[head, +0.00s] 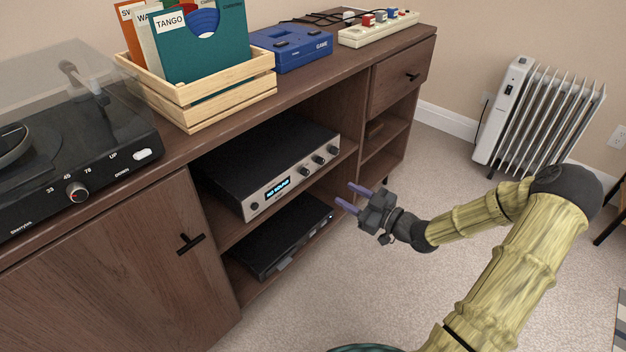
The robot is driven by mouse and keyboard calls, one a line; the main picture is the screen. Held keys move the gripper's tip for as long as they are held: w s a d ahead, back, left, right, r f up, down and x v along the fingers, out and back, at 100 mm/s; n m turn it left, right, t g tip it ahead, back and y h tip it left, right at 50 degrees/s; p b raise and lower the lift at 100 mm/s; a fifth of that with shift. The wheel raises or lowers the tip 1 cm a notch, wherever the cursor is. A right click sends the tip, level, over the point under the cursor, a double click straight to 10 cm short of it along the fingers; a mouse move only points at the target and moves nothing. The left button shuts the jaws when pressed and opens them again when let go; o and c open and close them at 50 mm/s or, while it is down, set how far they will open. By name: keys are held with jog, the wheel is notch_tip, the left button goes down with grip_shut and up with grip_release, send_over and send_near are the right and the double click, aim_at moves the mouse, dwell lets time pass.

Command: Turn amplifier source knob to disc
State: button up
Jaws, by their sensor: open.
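The amplifier (276,163) is a black box with a silver front panel on the upper shelf of the open cabinet bay. Its front has a small lit blue display (277,188), whose text is too small to read surely. Several dark knobs (319,160) sit in a row on the right part of the panel. Their labels and pointer positions cannot be made out. My gripper (350,197) has two purple fingers, spread apart and empty. It is in front of the cabinet, to the right of and lower than the knobs in the picture, apparently not touching anything.
A black flat device (278,237) lies on the shelf below. The brown cabinet (130,265) carries a turntable (70,150), a wooden record crate (200,100), a blue game console (291,45) and a power strip (378,29). A white radiator (540,118) stands at right. Carpet before the cabinet is clear.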

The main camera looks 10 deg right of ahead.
aim_at(308, 173)
jog(key=b+x, duration=0.4)
jog(key=x, duration=0.7)
jog(key=shift+w+a+f+b, duration=0.15)
jog(key=shift+w+a+b, duration=0.05)
jog(key=shift+a+b, duration=0.1)
jog(key=shift+w+a, duration=0.3)
jog(key=shift+w, duration=0.1)
jog(key=shift+r, duration=0.2)
grip_shut()
